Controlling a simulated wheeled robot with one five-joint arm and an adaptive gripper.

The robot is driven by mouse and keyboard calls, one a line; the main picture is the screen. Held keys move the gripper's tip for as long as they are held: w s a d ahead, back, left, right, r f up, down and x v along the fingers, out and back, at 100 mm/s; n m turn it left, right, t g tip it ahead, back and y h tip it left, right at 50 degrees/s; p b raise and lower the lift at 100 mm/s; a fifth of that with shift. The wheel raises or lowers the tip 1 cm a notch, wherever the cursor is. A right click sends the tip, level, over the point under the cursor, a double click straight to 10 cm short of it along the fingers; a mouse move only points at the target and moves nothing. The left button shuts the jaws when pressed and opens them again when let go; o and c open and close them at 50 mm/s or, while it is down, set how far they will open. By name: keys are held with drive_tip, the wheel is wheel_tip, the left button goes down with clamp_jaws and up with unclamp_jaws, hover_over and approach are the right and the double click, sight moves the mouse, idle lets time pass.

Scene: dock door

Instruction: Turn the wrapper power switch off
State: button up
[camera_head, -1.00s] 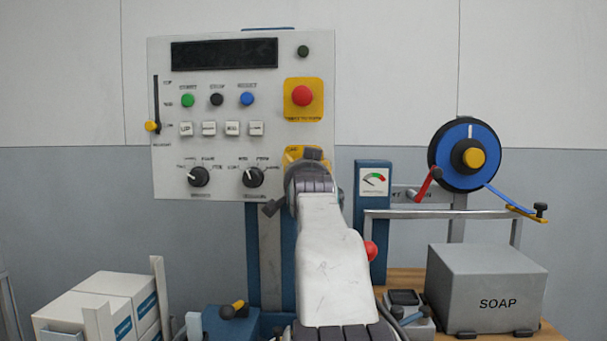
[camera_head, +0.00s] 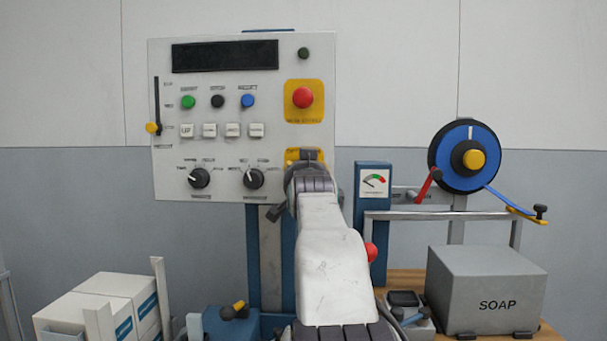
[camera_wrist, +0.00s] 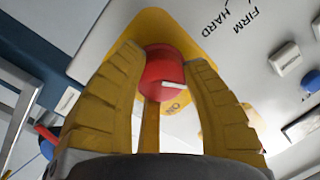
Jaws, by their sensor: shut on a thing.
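The wrapper power switch is a red knob (camera_wrist: 162,72) with a white pointer line, on a yellow plate (camera_wrist: 152,24) in the wrist view. The word ON is on the plate just below the knob, and the pointer line lies roughly sideways in the picture. My gripper (camera_wrist: 164,60) has its two yellow fingers on either side of the knob, shut on it. In the head view my arm and gripper (camera_head: 304,170) hide the knob, and only a bit of the yellow plate (camera_head: 291,154) shows.
The white control panel (camera_head: 222,135) carries a red emergency button (camera_head: 302,97) above my gripper and black dials (camera_head: 253,178) to its left. A gauge post (camera_head: 373,215), film reel (camera_head: 438,158) and SOAP box (camera_head: 485,285) stand right. White boxes (camera_head: 120,290) stand lower left.

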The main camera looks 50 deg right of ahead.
drive_tip(key=o, duration=1.2)
drive_tip(key=shift+d, duration=0.1)
drive_tip(key=v, duration=1.2)
drive_tip(key=shift+o, duration=0.3)
